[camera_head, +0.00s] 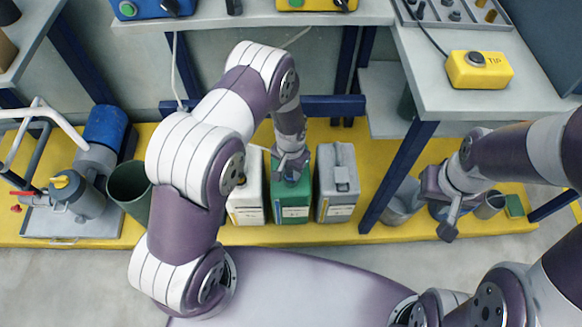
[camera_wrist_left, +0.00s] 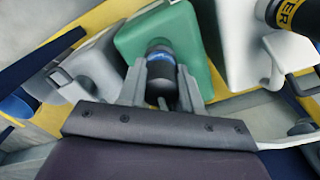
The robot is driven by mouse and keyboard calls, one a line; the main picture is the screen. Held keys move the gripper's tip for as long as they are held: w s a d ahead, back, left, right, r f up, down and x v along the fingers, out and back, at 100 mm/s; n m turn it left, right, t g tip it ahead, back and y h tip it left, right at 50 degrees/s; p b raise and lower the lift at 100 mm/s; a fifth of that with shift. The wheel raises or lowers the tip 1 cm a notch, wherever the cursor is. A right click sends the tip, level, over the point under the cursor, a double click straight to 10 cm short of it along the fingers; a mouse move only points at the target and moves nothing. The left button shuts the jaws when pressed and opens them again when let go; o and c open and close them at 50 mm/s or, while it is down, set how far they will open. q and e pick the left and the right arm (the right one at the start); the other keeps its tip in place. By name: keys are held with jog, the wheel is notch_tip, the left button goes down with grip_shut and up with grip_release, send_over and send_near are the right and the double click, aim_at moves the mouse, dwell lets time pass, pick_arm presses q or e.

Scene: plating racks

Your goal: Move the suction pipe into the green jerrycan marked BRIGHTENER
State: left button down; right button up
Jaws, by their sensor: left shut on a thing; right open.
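The green jerrycan (camera_head: 290,205) stands on the yellow floor strip between a white jerrycan (camera_head: 246,200) and a grey one (camera_head: 338,190). My left gripper (camera_head: 291,168) is over its top, pointing down. In the left wrist view its fingers are shut on a dark cylindrical head with a blue band (camera_wrist_left: 160,72), which looks like the suction pipe's head, against the green jerrycan (camera_wrist_left: 168,32). The pipe's lower part and the jerrycan's mouth are hidden, so I cannot tell how deep it sits. My right gripper (camera_head: 447,215) is open and empty at the right.
A dark green bin (camera_head: 130,190) and a pump unit with a blue motor (camera_head: 104,127) stand left. A bench with a yellow TIP box (camera_head: 478,70) overhangs right.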

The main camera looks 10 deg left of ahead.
pick_arm(q)
jog(key=c, duration=0.7)
grip_release()
notch_tip(320, 180, up, 13)
jog(key=p, duration=0.5)
jog(key=shift+f, duration=0.15)
